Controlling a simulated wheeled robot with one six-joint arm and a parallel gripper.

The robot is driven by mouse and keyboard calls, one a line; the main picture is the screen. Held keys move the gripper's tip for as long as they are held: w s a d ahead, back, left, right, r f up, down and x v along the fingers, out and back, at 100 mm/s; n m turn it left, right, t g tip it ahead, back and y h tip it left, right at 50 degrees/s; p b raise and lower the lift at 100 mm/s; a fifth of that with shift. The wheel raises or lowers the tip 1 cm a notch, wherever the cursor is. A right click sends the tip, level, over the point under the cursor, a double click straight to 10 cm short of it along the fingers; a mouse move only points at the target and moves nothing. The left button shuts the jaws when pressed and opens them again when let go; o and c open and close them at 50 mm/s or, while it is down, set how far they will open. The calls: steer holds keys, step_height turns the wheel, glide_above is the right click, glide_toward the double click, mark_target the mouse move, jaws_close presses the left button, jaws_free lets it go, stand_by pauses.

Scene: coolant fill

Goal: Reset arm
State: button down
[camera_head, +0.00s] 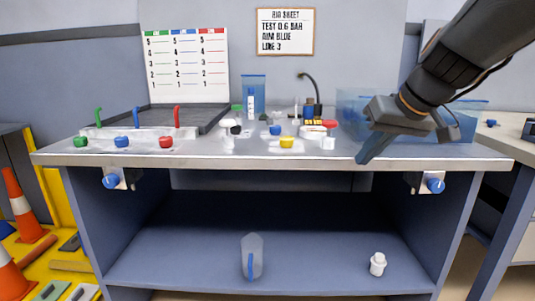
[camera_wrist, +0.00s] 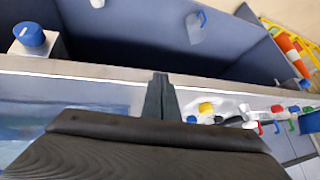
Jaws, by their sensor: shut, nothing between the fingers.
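My arm reaches in from the upper right of the head view. My gripper (camera_head: 364,160) points down and to the left at the bench's front edge, on the right side. Its fingers are shut together with nothing between them. In the wrist view the closed fingers (camera_wrist: 160,80) point toward the bench edge. I cannot tell whether the fingertips touch the bench (camera_head: 270,158).
A blue translucent tank (camera_head: 352,105) stands behind my gripper. Colored valves, including a yellow cap (camera_head: 286,142), sit mid-bench. A blue knob (camera_head: 435,185) is on the right front. A jug (camera_head: 251,258) and a white bottle (camera_head: 377,264) stand on the lower shelf.

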steer(key=s+a+f+n+g+h, duration=0.1)
steer(key=s+a+f+g, duration=0.2)
steer(key=s+a+f, duration=0.65)
steer(key=s+a+f+n+g+h, duration=0.15)
steer(key=s+a+f+g, duration=0.45)
steer(key=s, duration=0.7)
steer(key=d+r+m+t+p, duration=0.2)
steer(key=d+r+p, duration=1)
steer(key=p, duration=1)
steer(key=shift+s+d+r+m, duration=0.25)
steer(key=shift+r+m, duration=0.25)
steer(key=shift+m, duration=0.35)
